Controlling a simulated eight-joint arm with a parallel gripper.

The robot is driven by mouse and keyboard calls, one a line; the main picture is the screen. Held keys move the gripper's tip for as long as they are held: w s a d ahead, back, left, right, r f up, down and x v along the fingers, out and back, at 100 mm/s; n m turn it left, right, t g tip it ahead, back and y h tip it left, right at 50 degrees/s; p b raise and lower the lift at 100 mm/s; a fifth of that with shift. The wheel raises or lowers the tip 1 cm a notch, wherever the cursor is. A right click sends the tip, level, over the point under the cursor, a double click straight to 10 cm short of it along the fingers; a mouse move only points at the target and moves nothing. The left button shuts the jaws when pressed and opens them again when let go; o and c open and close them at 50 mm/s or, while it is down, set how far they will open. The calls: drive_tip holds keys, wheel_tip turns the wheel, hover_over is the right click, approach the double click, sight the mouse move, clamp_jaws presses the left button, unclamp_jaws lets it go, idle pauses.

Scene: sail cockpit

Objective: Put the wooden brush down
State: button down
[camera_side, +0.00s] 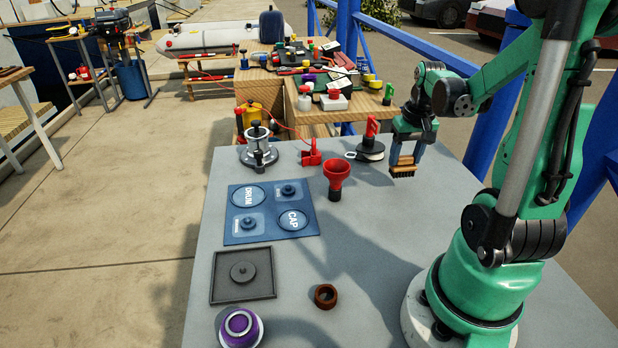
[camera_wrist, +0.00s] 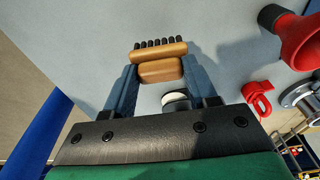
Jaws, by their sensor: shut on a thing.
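My gripper (camera_side: 406,155) is shut on the wooden brush (camera_side: 403,167), near the table's far right edge. The brush has a tan wooden body and dark bristles that point down, at or just above the grey table (camera_side: 380,230); I cannot tell whether they touch it. In the wrist view the brush (camera_wrist: 161,62) sits between the two blue fingers of my gripper (camera_wrist: 160,75), with its row of black bristles pointing away from the palm.
Left of the brush are a black spool with a red-handled item (camera_side: 370,145), a red clip (camera_side: 311,154) and a red funnel (camera_side: 336,178). A blue mat (camera_side: 272,229), dark tray (camera_side: 243,285), brown ring (camera_side: 325,296) and purple cup (camera_side: 240,327) lie nearer. The table's middle right is bare.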

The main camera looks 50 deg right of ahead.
sight(404, 165)
drive_tip(key=shift+f, duration=2.1)
drive_tip(key=shift+f, duration=0.15)
drive_tip(key=shift+c, duration=1.3)
unclamp_jaws()
